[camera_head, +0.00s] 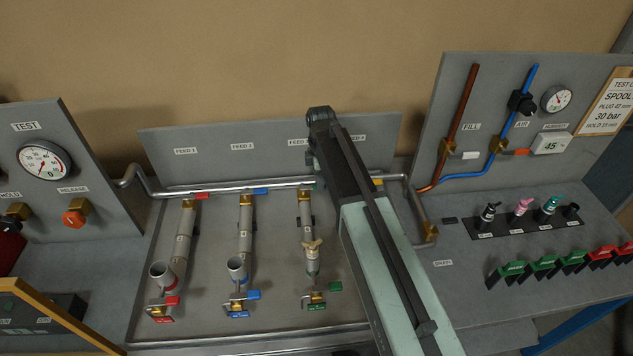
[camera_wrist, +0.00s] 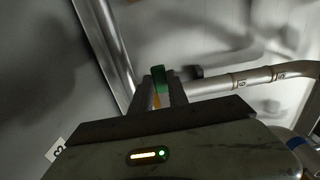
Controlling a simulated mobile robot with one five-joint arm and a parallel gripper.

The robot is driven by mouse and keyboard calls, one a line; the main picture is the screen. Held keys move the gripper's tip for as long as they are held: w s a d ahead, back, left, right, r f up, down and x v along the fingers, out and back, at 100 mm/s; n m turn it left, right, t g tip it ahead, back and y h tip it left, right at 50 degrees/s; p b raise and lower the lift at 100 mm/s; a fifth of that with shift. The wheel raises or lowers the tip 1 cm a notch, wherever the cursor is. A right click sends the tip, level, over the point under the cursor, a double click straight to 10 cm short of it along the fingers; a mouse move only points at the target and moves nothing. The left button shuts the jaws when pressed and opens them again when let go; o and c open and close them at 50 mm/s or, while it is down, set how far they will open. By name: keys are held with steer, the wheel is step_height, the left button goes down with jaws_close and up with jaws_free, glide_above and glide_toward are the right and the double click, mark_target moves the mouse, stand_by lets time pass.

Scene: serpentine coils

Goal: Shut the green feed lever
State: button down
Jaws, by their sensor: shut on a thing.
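In the wrist view, a green lever (camera_wrist: 159,76) stands between the two dark fingers of my gripper (camera_wrist: 161,90), with a yellowish part below it. The gripper is shut on this lever. A steel pipe runs past on the left and a branch pipe with ring labels goes off to the right. In the head view my arm hides most of the gripper and the held lever near the top of the third feed pipe (camera_head: 305,228).
Red (camera_head: 196,196) and blue (camera_head: 260,191) levers sit at the tops of the two pipes to the left, below a horizontal manifold pipe (camera_head: 225,186). A gauge panel (camera_head: 70,165) stands at left. Right, a panel (camera_head: 510,90) has a row of colored clips below.

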steer(key=shift+d, duration=0.15)
steer(key=c, duration=1.3)
jaws_free()
steer(key=shift+s, duration=0.1)
steer(key=shift+r, duration=0.1)
step_height(320, 180, up, 8)
steer(key=p, duration=0.7)
steer(key=shift+f+p, duration=0.2)
steer(key=shift+p, duration=0.2)
